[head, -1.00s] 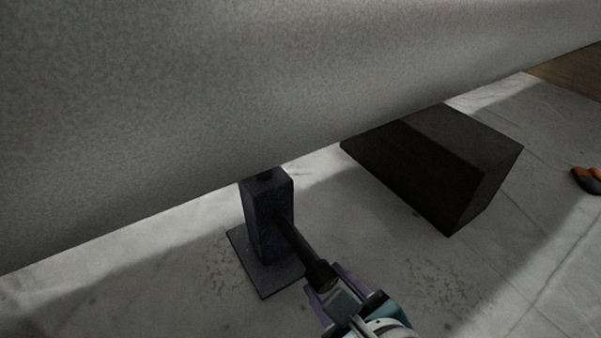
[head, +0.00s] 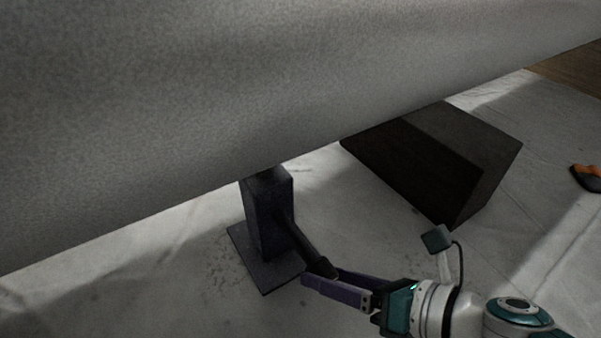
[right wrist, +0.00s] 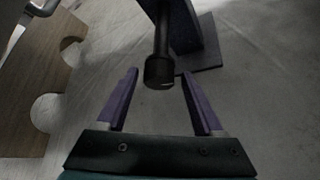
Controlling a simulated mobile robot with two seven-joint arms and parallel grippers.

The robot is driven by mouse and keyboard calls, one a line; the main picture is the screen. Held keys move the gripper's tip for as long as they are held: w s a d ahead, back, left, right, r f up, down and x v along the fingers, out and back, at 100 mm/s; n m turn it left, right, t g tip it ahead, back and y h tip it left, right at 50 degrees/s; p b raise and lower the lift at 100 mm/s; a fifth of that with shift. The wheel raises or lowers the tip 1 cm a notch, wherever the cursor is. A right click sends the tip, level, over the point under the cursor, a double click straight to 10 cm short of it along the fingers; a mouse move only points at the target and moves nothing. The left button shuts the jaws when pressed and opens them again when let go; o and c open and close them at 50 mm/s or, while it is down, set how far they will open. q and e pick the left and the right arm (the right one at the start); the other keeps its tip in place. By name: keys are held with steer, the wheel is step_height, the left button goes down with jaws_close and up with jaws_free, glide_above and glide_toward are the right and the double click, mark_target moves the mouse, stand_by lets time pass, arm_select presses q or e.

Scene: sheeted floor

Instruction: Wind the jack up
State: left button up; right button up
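The jack is a dark upright post (head: 267,215) on a square base plate (head: 262,272), standing under a large grey body (head: 200,100) that hides its top. Its black crank handle (head: 303,247) slopes out from the post toward the lower right. My right gripper (head: 322,280) is at the handle's outer end, its arm coming from the right. In the right wrist view, the handle's round end (right wrist: 160,72) lies between the spread purple fingers (right wrist: 160,78), with gaps on both sides. My left gripper is not in view.
A dark block (head: 435,160) stands on the sheeted floor (head: 530,120) right of the jack. An orange and black object (head: 587,178) lies at the right edge. The right wrist view shows a brown board with rounded cut-outs (right wrist: 38,85) at left.

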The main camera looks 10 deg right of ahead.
steer(key=shift+o, duration=0.4)
steer(key=shift+a+r+n+h+p, duration=0.3)
steer(key=shift+n+h+p, duration=0.25)
steer(key=shift+p, duration=0.35)
steer(key=n+t+h+b, duration=0.1)
steer(key=n+h, duration=0.1)
steer(key=n+t+h+b, duration=0.1)
steer(key=n+h+b, duration=0.1)
steer(key=h, duration=0.1)
steer(key=n+t+h+b, duration=0.1)
steer(key=n+h, duration=0.1)
steer(key=shift+s+a+f+n, duration=0.25)
steer(key=shift+a, duration=0.1)
steer(key=shift+c, duration=0.4)
